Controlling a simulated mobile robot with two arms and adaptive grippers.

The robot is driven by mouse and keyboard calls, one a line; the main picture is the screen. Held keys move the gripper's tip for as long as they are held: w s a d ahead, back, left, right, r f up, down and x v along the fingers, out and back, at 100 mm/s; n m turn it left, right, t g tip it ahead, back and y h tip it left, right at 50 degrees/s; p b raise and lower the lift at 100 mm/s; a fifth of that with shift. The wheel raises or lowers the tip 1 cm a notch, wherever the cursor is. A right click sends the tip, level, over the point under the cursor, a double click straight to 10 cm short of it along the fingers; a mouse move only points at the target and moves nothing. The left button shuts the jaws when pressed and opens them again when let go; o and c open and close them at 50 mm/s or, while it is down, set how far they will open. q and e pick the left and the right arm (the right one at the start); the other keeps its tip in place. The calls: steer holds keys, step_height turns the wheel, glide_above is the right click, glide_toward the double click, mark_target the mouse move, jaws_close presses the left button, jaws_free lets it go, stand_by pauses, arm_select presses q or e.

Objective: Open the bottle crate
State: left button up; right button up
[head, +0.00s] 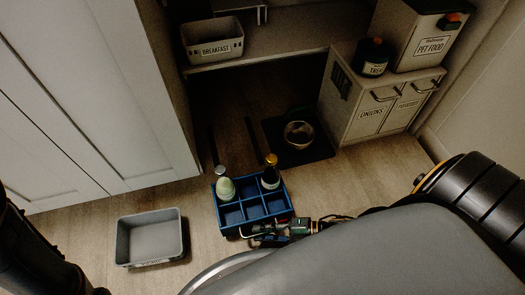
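The blue bottle crate (229,215) stands on the wooden floor at the middle of the head view. Its top is uncovered and shows several square compartments. A pale green bottle (225,189) stands in a back left compartment, and a dark bottle with a yellow cap (270,179) stands in the back right one. My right gripper (256,233) is at the crate's front side, close to a light bar there. I cannot tell whether its fingers are closed on that bar. My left arm shows at the left edge, but its gripper is not visible.
A grey bin (122,241) sits on the floor left of the crate. Behind the crate are dark floor strips (253,135) and a bowl (299,134) on a dark mat. A white cabinet (364,124) stands right; a shelf (270,61) with a breakfast basket (212,43) hangs behind.

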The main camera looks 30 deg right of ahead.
steer(key=v, duration=1.2)
stand_by(0.5)
